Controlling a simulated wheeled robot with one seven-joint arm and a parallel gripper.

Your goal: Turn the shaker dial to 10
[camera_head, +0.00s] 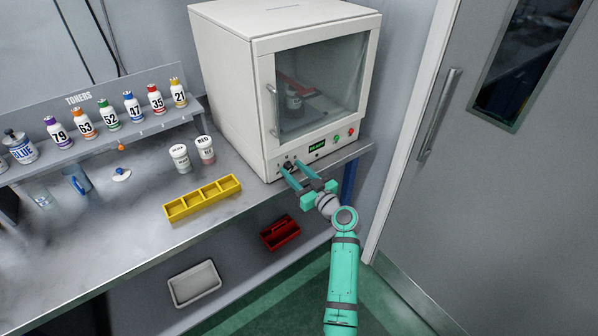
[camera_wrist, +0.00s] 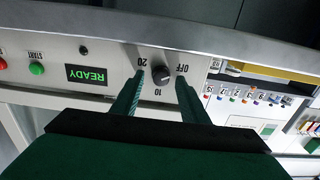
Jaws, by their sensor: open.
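The white shaker cabinet (camera_head: 225,95) stands at the right end of the bench, with a glass door. Its dark round dial (camera_wrist: 161,82) is on the lower front panel, with the marks OFF, 10 and 20 around it. The wrist view shows the panel upside down. I cannot tell which mark the dial points to. My gripper (camera_head: 292,166) is at the panel's left part. In the wrist view its two green fingers are open, one on each side of the dial, with a gap to it. A lit green display (camera_wrist: 87,75) reads READY.
A green START button (camera_wrist: 36,68) and a red button (camera_wrist: 2,63) share the panel. A yellow tray (camera_head: 202,213) and two white jars (camera_head: 180,158) stand left of the cabinet. A red caddy (camera_head: 280,233) is below the bench. A door (camera_head: 490,190) is at right.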

